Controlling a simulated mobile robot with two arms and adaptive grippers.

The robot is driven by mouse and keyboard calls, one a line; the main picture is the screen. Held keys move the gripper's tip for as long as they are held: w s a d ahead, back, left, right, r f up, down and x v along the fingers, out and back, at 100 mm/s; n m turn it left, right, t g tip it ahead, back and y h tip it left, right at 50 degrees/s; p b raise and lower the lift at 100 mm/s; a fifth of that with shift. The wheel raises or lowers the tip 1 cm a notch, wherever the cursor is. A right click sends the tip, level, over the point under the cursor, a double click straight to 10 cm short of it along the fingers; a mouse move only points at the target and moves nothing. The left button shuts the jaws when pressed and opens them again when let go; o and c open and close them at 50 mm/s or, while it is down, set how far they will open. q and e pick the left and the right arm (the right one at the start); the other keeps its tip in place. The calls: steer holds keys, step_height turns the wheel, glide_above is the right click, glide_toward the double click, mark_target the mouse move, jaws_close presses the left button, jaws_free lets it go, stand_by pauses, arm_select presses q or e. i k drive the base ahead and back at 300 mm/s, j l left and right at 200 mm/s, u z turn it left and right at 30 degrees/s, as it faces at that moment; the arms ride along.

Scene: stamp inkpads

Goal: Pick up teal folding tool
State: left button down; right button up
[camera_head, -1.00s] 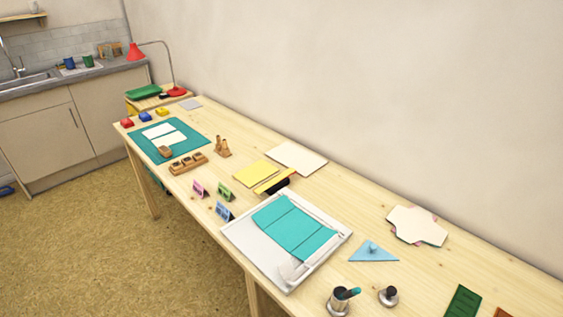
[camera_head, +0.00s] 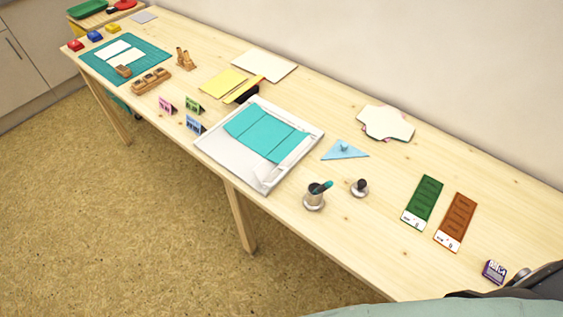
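A teal tool (camera_head: 321,187), which looks like the folding tool, leans in a small metal cup (camera_head: 313,202) near the front edge of the long wooden table. Its upper end sticks out over the rim to the right; its lower part is hidden in the cup. Neither of my grippers can be made out. A dark part and a pale green-grey part at the bottom right look like my own body.
Beside the cup stand a metal piece with a dark knob (camera_head: 359,188) and a white board (camera_head: 211,145) carrying a teal sheet. Green (camera_head: 423,200) and brown (camera_head: 456,220) strips and a purple box (camera_head: 494,271) lie to the right. Bare wood surrounds the cup's front side.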

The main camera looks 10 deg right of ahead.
mark_target(327, 185)
steer(key=i+j+z, duration=0.3)
steer(key=j+z, duration=0.15)
steer(key=i+l+z, duration=0.1)
steer(key=z, duration=0.7)
